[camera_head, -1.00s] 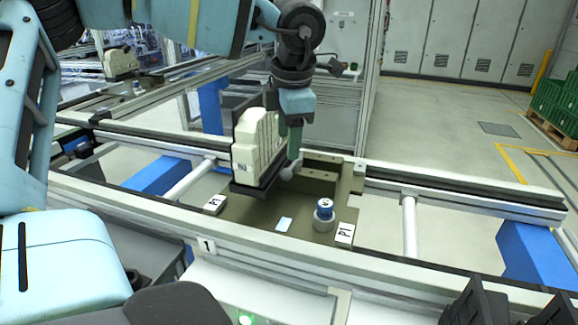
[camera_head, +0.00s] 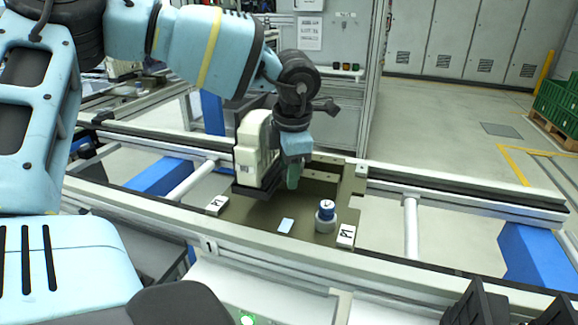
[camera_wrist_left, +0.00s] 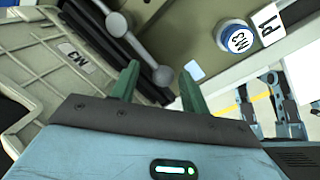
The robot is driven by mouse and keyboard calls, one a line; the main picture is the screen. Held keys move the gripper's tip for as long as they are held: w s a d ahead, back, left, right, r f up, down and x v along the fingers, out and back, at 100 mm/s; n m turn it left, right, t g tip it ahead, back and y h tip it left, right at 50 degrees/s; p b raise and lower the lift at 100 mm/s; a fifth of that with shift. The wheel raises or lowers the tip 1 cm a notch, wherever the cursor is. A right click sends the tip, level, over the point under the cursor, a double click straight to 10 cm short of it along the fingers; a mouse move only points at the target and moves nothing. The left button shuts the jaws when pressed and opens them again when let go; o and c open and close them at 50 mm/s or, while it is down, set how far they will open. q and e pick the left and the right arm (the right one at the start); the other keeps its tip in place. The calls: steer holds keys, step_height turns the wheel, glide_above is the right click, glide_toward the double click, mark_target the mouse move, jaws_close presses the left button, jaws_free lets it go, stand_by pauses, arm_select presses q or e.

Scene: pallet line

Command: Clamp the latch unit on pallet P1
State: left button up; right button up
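The cream block-shaped unit (camera_head: 252,148), which I take for the latch unit, stands on a black base on the dark pallet (camera_head: 262,213) tagged P1. It also shows at the left of the left wrist view (camera_wrist_left: 55,75), with a small label. A grey bar with ball ends (camera_wrist_left: 140,50) lies beside the black base. My left gripper (camera_head: 292,180) is low over the pallet, right of the unit. Its green fingers (camera_wrist_left: 159,82) are apart, with the bar's near ball between or beyond them; contact cannot be told. My right gripper (camera_head: 513,305) shows as two separated black parts at the lower right.
A blue-topped round knob (camera_head: 326,212) stands near the pallet's front right corner, beside a P1 tag (camera_head: 346,236). A pale blank patch (camera_head: 286,225) lies left of it. Conveyor rails (camera_head: 460,200) run along the pallet's front and back. A grey cabinet stands behind.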

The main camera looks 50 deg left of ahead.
arm_select(q)
jaws_close()
steer(key=shift+w+d+r+n+b, duration=0.1)
steer(key=shift+w+d+n+b, duration=0.1)
steer(key=shift+n+b, duration=0.15)
arm_select(e)
steer(key=shift+d+f, duration=0.35)
steer(key=shift+d, duration=0.1)
